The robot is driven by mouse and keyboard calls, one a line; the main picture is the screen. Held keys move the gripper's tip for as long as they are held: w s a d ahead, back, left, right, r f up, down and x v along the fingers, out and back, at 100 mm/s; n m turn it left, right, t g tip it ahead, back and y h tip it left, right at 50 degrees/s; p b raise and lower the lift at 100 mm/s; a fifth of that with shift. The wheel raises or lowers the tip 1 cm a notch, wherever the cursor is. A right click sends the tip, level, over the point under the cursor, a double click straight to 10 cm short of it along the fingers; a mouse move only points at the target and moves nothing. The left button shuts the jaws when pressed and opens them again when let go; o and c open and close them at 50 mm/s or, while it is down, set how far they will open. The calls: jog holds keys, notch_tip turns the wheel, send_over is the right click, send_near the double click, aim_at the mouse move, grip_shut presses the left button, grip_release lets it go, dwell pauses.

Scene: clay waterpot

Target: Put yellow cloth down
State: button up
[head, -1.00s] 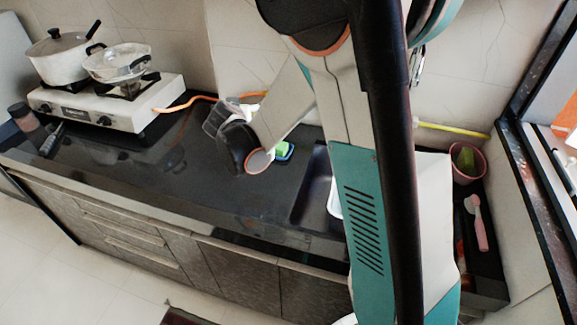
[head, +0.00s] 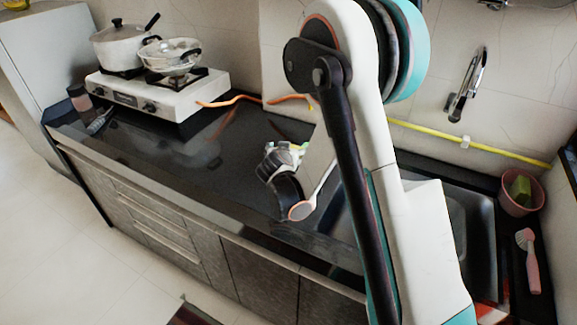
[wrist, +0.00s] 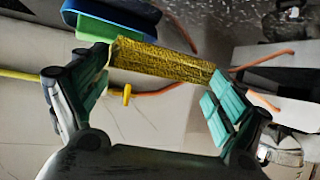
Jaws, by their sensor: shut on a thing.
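The yellow cloth (wrist: 160,62) is a rough, rolled-looking strip in the wrist view. It spans the gap between the two fingertips of my gripper (wrist: 157,74), which is shut on it. In the head view my gripper (head: 282,165) is over the dark counter, left of the sink. The cloth cannot be made out there, and its height above the counter is unclear. A blue and green sponge (wrist: 112,16) lies close beyond the cloth in the wrist view.
A white gas stove (head: 155,95) with a pot (head: 122,48) and a glass-lidded pan (head: 171,56) stands at the left. The sink (head: 478,235) is at right, with a pink cup (head: 521,193) and brush (head: 530,262) beyond. The dark counter (head: 220,165) between stove and gripper is mostly clear.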

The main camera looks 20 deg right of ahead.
jog(key=shift+f+b, duration=0.85)
jog(key=shift+f, duration=1.3)
jog(key=shift+f, duration=0.1)
jog(key=o, duration=0.7)
jog(key=shift+o, duration=0.2)
